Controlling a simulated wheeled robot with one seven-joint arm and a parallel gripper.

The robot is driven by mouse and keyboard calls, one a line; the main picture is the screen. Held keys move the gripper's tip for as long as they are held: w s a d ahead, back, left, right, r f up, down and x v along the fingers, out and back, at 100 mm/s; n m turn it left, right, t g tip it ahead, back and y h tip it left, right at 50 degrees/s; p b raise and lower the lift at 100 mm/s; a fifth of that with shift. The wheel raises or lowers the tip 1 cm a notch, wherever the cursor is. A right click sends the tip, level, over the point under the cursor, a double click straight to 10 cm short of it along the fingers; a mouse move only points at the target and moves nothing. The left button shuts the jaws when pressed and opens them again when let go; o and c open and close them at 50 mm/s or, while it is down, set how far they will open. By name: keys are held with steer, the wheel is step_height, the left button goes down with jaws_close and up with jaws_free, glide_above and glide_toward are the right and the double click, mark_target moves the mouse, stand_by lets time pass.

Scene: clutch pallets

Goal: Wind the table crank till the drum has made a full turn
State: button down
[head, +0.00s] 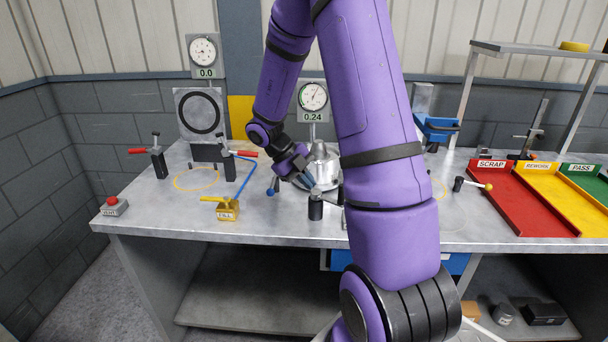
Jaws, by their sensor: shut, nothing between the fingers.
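A silver drum-like part (321,160) sits on a round table at the middle of the bench, partly hidden by my purple arm. An upright black handle (315,208) stands in front of it, with a grey link running right behind my arm; it looks like the crank, but its far end is hidden. My gripper (311,184) is shut and empty, pointing down and right just above and behind the black handle. I cannot tell whether it touches the handle.
A blue-ball lever (271,191) and a yellow fill valve (228,210) with a blue hose stand left of the gripper. A dial reading 0.24 (313,98) stands behind. A yellow-knobbed lever (472,185) and a red scrap tray (500,205) lie right.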

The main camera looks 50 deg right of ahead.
steer(key=s+d+f, duration=0.3)
steer(key=d+f, duration=0.1)
steer(key=d, duration=0.1)
steer(key=shift+s+d, duration=0.35)
steer(key=shift+f, duration=0.1)
